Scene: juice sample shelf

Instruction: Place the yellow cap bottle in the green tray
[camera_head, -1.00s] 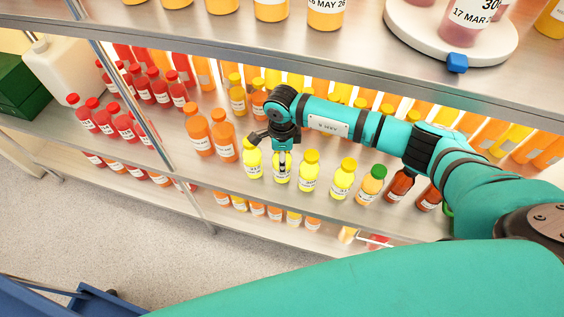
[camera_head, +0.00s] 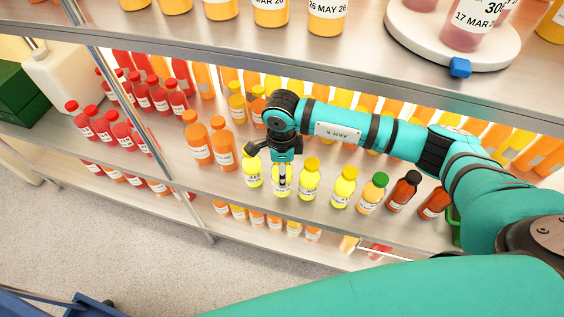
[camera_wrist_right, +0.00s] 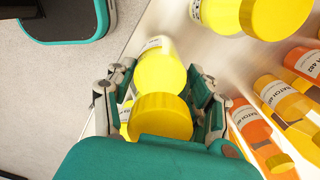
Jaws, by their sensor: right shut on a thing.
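My right gripper (camera_head: 282,182) is shut on a yellow cap bottle (camera_head: 281,190) at the front of the middle shelf. In the right wrist view the fingers (camera_wrist_right: 160,108) stand on both sides of this bottle's yellow cap (camera_wrist_right: 160,117) and its yellow body (camera_wrist_right: 161,77). The bottle looks upright; I cannot tell whether its base touches the shelf. Similar yellow cap bottles stand just left (camera_head: 252,172) and right (camera_head: 308,185) of it. A green rim (camera_head: 453,228), perhaps the green tray, shows partly behind my right arm. My left gripper is not in view.
The middle shelf (camera_head: 330,222) holds several bottles: orange ones (camera_head: 223,145) to the left, a green-capped one (camera_head: 373,193) and brown ones (camera_head: 404,190) to the right. A shelf above limits height. A dark green box (camera_head: 20,95) stands far left.

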